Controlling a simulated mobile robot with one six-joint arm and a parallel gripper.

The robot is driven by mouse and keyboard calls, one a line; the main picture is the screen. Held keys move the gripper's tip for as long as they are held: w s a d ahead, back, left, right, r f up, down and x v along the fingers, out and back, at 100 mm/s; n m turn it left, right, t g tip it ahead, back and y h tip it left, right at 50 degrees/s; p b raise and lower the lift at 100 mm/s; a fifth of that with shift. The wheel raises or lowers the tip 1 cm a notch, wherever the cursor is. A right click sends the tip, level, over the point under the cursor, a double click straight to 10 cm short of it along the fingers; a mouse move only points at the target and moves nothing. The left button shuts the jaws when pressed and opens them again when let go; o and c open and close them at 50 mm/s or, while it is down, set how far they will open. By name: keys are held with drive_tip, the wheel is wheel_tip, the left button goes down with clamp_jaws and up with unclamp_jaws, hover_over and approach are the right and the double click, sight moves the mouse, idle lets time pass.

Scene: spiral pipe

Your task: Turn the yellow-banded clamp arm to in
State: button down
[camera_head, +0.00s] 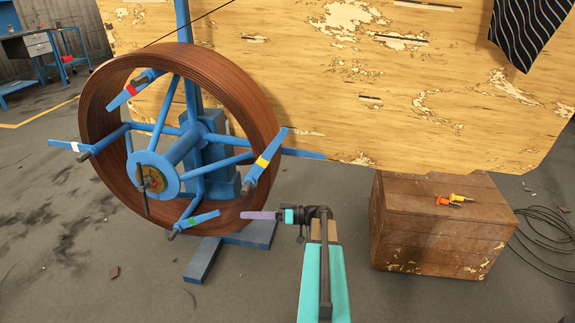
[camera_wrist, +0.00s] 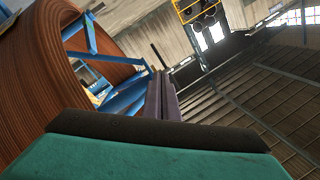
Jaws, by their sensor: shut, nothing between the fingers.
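The yellow-banded clamp arm (camera_head: 265,160) is a blue paddle at the right side of the pipe reel in the head view. It slants from lower left to upper right, its upper end lying across the coil's rim. The brown spiral pipe coil (camera_head: 240,88) sits around the blue spoked reel and also fills the left of the wrist view (camera_wrist: 40,80). My gripper (camera_head: 243,215) has purple fingers, shut and empty, pointing left just below the yellow-banded arm and apart from it. In the wrist view the fingers (camera_wrist: 161,92) lie together.
Other clamp arms have red (camera_head: 131,90), white (camera_head: 75,147) and green (camera_head: 192,222) bands; the green one is close to my fingers. A wooden crate (camera_head: 435,235) stands right of my arm. A large wooden panel (camera_head: 330,90) is behind. The floor at lower left is mostly free.

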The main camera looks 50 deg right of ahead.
sight(265, 157)
drive_tip(key=s+d+r+n+t+b, duration=0.2)
drive_tip(key=s+d+r, duration=0.4)
drive_tip(key=d, duration=0.4)
drive_tip(key=s+d+r+n+t+b, duration=0.3)
drive_tip(key=s+d+r, duration=0.4)
drive_tip(key=d, duration=0.3)
drive_tip(key=shift+s+d+n+t+b, duration=0.3)
drive_tip(key=shift+s+t+b, duration=0.5)
drive_tip(key=shift+t, duration=0.3)
drive_tip(key=shift+w+a, duration=0.1)
drive_tip(key=b+x, duration=0.3)
drive_tip(key=x, duration=1.1)
drive_tip(key=shift+b, duration=0.35)
